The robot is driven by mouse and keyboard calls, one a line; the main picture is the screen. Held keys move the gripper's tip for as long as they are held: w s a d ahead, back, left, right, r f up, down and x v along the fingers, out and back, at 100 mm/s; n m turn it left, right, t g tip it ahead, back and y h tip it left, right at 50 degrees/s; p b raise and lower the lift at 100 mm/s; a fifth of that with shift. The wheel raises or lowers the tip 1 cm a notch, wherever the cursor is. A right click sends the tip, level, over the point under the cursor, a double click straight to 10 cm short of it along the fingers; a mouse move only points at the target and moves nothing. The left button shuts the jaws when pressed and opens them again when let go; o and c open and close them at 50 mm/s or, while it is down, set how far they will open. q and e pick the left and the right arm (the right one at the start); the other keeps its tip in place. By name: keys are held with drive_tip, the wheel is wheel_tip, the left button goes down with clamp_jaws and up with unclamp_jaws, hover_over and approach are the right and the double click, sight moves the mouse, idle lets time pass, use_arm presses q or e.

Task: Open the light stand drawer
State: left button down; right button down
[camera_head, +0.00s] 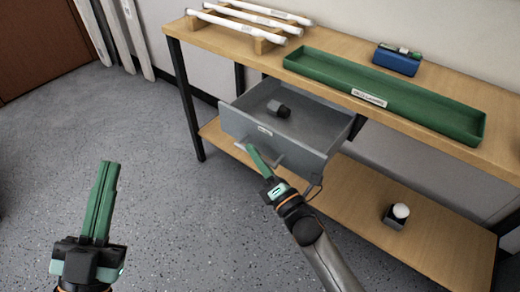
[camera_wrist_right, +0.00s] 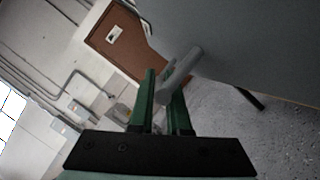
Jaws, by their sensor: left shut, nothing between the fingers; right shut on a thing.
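The grey drawer (camera_head: 295,146) under the table stands pulled out, with a small dark cylindrical item (camera_head: 278,109) inside it. My right gripper (camera_head: 254,151) is at the drawer's front, shut on the drawer handle (camera_head: 267,152). In the right wrist view, the grey handle bar (camera_wrist_right: 180,72) lies between the green fingers (camera_wrist_right: 163,100), and the drawer front (camera_wrist_right: 245,40) fills the upper right. My left gripper (camera_head: 104,178) is shut and empty, over the floor at the left, away from the drawer.
On the wooden tabletop (camera_head: 350,72) are a long green tray (camera_head: 385,97), a blue box (camera_head: 397,60) and several white tubes on a wooden rack (camera_head: 265,40). A small holder with a white round top (camera_head: 400,211) stands on the lower shelf (camera_head: 365,200). The floor at left is clear.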

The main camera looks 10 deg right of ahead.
use_arm(q)
drive_tip(key=shift+s+a+f, duration=0.15)
drive_tip(key=shift+a+f, duration=0.05)
drive_tip(key=shift+a, duration=0.1)
use_arm(e)
drive_tip(key=shift+s+a, duration=0.45)
drive_tip(key=shift+a, duration=0.1)
drive_tip(key=c, duration=0.9)
unclamp_jaws()
use_arm(q)
drive_tip(key=shift+r, duration=0.1)
drive_tip(key=f+y, duration=0.1)
drive_tip(key=w+f+n+y, duration=0.1)
drive_tip(key=w+f+n+g, duration=0.1)
drive_tip(key=f, duration=0.1)
drive_tip(key=shift+a+y+p, duration=0.25)
drive_tip(key=shift+y+p, duration=0.15)
use_arm(e)
drive_tip(key=v, duration=1.2)
drive_tip(key=shift+s+d+f, duration=0.1)
drive_tip(key=shift+s+f, duration=0.05)
drive_tip(key=shift+s, duration=0.1)
use_arm(q)
drive_tip(key=shift+r, duration=0.1)
